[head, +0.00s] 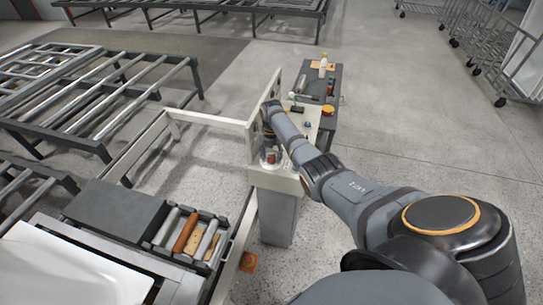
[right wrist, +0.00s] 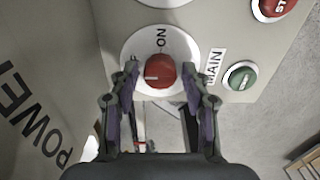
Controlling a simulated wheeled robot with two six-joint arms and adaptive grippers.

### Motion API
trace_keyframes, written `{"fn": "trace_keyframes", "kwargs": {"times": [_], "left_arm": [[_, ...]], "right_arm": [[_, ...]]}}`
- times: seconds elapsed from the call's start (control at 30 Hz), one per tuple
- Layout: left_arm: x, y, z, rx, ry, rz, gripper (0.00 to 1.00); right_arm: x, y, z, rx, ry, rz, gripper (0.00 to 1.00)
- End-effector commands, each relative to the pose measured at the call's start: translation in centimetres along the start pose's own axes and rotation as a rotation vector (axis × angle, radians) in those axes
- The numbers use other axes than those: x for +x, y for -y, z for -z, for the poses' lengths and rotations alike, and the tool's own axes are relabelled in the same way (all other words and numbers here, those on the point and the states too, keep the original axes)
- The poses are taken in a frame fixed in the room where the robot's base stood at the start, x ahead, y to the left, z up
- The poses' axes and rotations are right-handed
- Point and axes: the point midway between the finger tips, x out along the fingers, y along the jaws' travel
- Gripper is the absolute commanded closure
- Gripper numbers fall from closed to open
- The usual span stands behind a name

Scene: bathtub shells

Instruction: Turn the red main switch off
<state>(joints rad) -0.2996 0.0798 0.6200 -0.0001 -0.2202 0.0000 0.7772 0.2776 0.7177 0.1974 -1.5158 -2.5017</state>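The red main switch (right wrist: 160,72) is a round red knob on a white disc, on a beige panel. "ON" is printed above it and a "MAIN" label (right wrist: 215,66) stands to its right. A short pale mark shows on the knob's left part, not toward "ON". My right gripper (right wrist: 160,68) is open, with one finger on each side of the knob and small gaps visible. In the head view, the red switch (head: 271,158) shows small near the panel's front end, below my right wrist. My left gripper is out of view.
A green button (right wrist: 240,76) and a red stop button (right wrist: 270,8) sit to the switch's right. Big "POWER" lettering (right wrist: 30,115) is at left. A dark cart (head: 335,95) with small items stands behind the panel; roller conveyors (head: 100,90) are at left. Open floor lies right.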

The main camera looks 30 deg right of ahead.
Motion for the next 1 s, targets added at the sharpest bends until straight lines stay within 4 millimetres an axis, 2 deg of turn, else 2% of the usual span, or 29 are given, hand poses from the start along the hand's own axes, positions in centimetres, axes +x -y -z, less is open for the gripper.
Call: {"fn": "trace_keyframes", "kwargs": {"times": [0.37,0.47,0.7,0.8,1.0], "left_arm": [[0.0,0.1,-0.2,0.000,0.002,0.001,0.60],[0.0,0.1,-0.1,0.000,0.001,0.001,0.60],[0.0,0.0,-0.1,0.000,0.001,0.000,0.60],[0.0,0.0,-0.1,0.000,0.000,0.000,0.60],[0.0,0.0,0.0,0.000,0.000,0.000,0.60]], "right_arm": [[-0.5,0.0,-0.1,0.001,0.002,-0.001,0.44],[-2.0,-0.1,-0.1,0.000,0.004,-0.003,0.44],[-7.9,-0.1,-0.1,0.001,0.005,-0.002,0.44],[-9.8,0.0,-0.1,0.000,0.003,-0.001,0.44],[-11.8,0.0,0.0,0.000,0.000,0.000,0.44]]}}
